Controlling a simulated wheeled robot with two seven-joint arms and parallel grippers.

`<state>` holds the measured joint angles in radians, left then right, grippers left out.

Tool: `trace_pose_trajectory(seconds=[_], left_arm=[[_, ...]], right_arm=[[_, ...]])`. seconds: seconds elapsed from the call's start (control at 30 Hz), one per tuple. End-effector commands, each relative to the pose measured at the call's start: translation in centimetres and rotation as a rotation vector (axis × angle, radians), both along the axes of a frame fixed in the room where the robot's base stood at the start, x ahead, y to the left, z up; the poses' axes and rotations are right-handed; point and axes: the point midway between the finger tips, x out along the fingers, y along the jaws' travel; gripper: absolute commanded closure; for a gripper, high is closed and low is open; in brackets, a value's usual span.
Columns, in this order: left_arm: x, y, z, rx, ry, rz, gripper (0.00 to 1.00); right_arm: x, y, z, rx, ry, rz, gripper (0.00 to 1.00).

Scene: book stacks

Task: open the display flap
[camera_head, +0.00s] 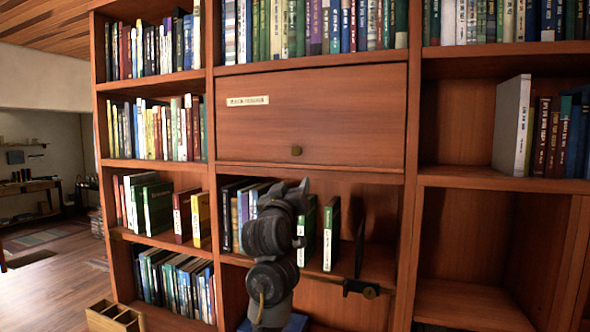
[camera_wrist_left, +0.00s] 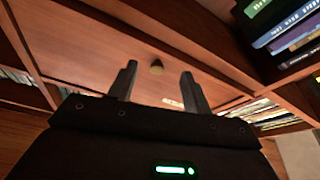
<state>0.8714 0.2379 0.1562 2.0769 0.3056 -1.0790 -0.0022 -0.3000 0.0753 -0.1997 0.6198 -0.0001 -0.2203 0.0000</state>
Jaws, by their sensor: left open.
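The display flap (camera_head: 340,110) is a wide reddish-brown wooden panel in the middle of the bookcase, shut flush in its frame. It has a small cream label (camera_head: 247,100) at the upper left and a round brass-coloured knob (camera_head: 296,150) near its lower edge. My left arm rises in front of the shelf below the flap, its upper end below the knob. In the left wrist view my left gripper (camera_wrist_left: 160,68) is open and empty. The knob (camera_wrist_left: 157,67) appears between its two fingers, apart from both; the distance is unclear. My right gripper is not in view.
Books fill the shelves above and left of the flap. The shelf below holds books, two green ones (camera_head: 331,233) and a thin dark upright plate (camera_head: 360,245). A black fitting (camera_head: 361,288) sits at that shelf's edge. A wooden box (camera_head: 115,318) stands at the lower left.

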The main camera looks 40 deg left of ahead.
Motion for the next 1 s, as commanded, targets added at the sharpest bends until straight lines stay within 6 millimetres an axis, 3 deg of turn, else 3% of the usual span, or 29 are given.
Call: trace_pose_trajectory(seconds=[0.03,0.1,0.37,1.0], left_arm=[[-0.4,0.5,1.7,-0.006,-0.037,0.009,0.51],[-0.8,1.0,3.1,-0.014,-0.068,0.019,0.51],[-0.8,1.5,4.2,-0.019,-0.086,0.025,0.51],[7.3,5.5,7.8,-0.020,-0.085,0.023,0.51]], right_arm=[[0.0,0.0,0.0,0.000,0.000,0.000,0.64],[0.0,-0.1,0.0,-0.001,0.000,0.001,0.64],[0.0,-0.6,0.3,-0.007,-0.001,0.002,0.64],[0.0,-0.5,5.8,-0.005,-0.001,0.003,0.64]])
